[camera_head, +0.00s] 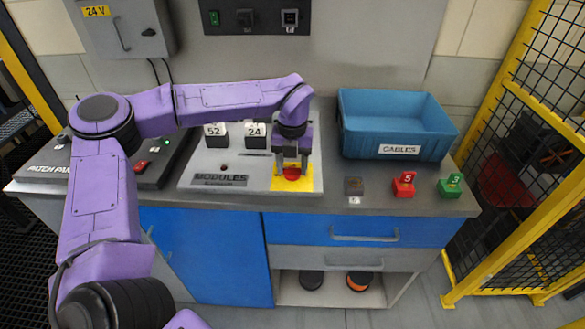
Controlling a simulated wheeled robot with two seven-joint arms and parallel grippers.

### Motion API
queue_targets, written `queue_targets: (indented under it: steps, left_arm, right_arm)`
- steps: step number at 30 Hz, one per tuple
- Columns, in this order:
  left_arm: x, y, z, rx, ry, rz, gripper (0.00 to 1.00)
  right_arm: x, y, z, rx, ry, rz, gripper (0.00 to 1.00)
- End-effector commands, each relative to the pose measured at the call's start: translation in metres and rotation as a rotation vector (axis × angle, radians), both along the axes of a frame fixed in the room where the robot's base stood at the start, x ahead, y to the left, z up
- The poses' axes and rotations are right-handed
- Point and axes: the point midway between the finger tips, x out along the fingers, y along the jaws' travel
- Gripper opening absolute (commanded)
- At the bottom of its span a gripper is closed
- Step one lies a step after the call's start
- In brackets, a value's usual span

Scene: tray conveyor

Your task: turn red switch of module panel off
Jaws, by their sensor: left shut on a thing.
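The module panel (202,172), a light grey board marked MODULES, lies on the workbench. Its red switch (292,173) is a round red knob on a yellow square (307,184) at the panel's front right corner. My left gripper (292,167) points down over the yellow square, its two fingers on either side of the red knob and shut on it. The fingers hide part of the knob, and I cannot read its setting. My right gripper is not in view.
White-topped modules marked 52 (216,135) and 24 (256,135) stand at the panel's back. A blue CABLES bin (350,140) is to the right. Dark, red (404,185) and green (451,186) blocks line the front edge. Yellow fencing (500,235) bounds the right side.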

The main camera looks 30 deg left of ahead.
Motion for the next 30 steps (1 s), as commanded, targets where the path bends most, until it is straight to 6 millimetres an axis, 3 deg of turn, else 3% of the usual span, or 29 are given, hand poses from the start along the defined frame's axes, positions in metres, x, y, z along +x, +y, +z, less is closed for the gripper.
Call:
queue_targets:
  steps: [22, 23, 24, 25, 30]
  left_arm:
    - [0.0003, 0.0004, 0.0002, 0.0, -0.001, 0.085, 0.23]
    - [0.0003, 0.0004, 0.0002, 0.0, -0.001, 0.085, 0.6]
    - [0.0003, 0.0004, 0.0002, 0.0, -0.001, 0.085, 0.73]
    - [0.0002, 0.0003, 0.0002, 0.0, -0.001, 0.085, 0.79]
    - [0.0001, 0.0002, 0.0001, 0.0, 0.0, 0.083, 0.79]
  right_arm:
    - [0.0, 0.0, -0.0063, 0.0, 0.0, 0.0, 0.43]
    - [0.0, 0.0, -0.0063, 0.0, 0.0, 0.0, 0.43]
    - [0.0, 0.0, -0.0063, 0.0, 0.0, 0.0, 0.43]
    - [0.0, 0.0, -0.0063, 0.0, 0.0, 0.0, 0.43]
    - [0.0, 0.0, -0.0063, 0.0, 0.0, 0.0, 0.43]
